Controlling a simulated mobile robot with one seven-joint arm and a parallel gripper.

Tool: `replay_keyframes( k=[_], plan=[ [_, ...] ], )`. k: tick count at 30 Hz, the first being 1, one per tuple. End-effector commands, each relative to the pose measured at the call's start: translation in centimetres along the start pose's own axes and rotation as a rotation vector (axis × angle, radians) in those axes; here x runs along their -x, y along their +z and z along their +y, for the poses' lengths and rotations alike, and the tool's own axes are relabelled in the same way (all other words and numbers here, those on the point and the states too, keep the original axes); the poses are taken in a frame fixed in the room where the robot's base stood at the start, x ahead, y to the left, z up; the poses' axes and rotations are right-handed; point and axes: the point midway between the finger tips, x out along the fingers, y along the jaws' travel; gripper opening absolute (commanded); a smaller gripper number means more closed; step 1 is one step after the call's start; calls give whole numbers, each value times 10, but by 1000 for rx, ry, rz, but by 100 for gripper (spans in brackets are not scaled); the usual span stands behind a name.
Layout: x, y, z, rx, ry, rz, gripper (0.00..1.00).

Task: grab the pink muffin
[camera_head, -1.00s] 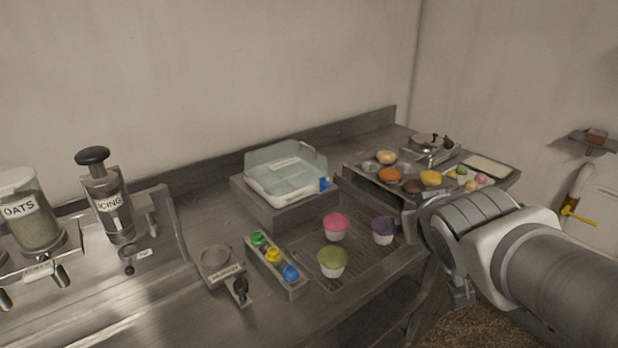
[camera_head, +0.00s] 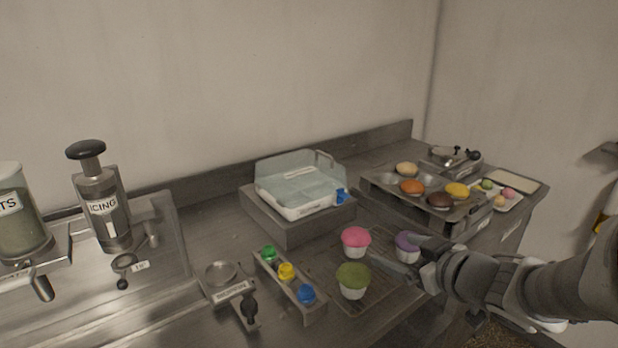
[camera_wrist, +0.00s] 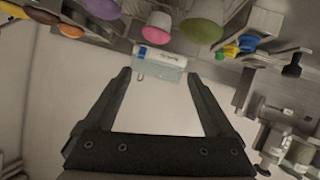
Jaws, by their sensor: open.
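The pink muffin (camera_head: 355,241) stands upright in a white cup on the wire rack (camera_head: 335,284), behind the green muffin (camera_head: 352,279) and left of the purple muffin (camera_head: 406,246). It also shows near the top of the wrist view (camera_wrist: 160,28), between the purple and green muffins. My gripper (camera_head: 418,248) comes in from the right and is beside the purple muffin in the head view; whether it touches cannot be told. In the wrist view my gripper (camera_wrist: 157,75) has its two fingers wide apart with nothing between them, and the pink muffin lies beyond the fingertips.
A clear-lidded box (camera_head: 300,187) stands on a raised block behind the rack. A holder with green, yellow and blue pieces (camera_head: 286,273) is left of the rack. A raised muffin tray (camera_head: 384,190) is at the back right. The icing dispenser (camera_head: 105,208) stands far left.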

Motion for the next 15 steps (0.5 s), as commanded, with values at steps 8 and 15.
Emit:
replay_keyframes(
  k=[8, 15],
  plan=[
    [-1, 18, 12, 25, 24, -55, 89],
    [-16, 17, 12, 22, 21, -53, 89]
  ],
)
